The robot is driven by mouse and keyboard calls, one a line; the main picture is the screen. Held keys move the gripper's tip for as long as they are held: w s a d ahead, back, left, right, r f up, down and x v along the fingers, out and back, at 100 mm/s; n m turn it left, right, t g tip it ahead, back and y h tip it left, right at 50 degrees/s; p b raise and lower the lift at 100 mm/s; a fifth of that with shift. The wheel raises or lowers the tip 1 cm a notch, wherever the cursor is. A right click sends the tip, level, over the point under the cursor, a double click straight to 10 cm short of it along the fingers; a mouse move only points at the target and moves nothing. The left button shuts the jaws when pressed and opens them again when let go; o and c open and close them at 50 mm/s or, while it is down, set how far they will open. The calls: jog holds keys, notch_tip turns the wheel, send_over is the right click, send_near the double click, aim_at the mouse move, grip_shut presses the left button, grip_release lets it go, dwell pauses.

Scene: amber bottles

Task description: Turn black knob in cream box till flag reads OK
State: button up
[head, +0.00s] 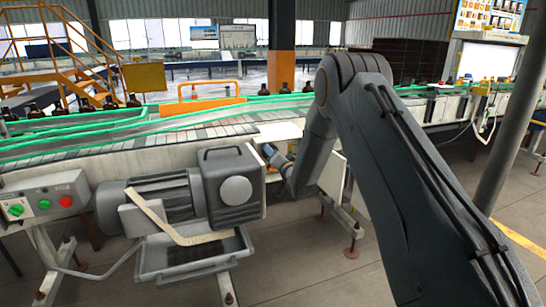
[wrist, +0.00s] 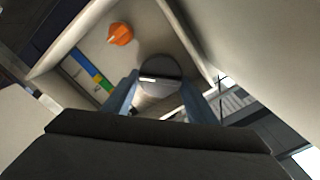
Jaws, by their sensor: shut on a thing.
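The cream box (wrist: 95,45) fills much of the wrist view, and I look into its open inside. A round black knob (wrist: 160,68) with a pale line across its face sits in it. My gripper (wrist: 158,94) has one blue finger on each side of this knob and is shut on it. A strip with blue, yellow and green parts (wrist: 88,68) lies left of the knob; I cannot read any flag or the word OK. In the head view my gripper (head: 274,157) is at the cream box (head: 284,132), and the knob is hidden there.
An orange knob (wrist: 120,34) sits in the same box, above and left of the black one. In the head view a grey motor (head: 185,195) stands just left of my gripper. A conveyor (head: 150,133) with dark bottles runs behind. A post (head: 510,120) stands at right.

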jog(key=shift+f+m, duration=0.1)
jog(key=shift+m, duration=0.5)
jog(key=o, duration=0.8)
jog(key=shift+s, duration=0.15)
jog(key=b+v, duration=0.1)
jog(key=v, duration=0.6)
jog(key=shift+s+d+b, duration=0.15)
jog(key=shift+s+b, duration=0.1)
jog(key=shift+b, duration=0.05)
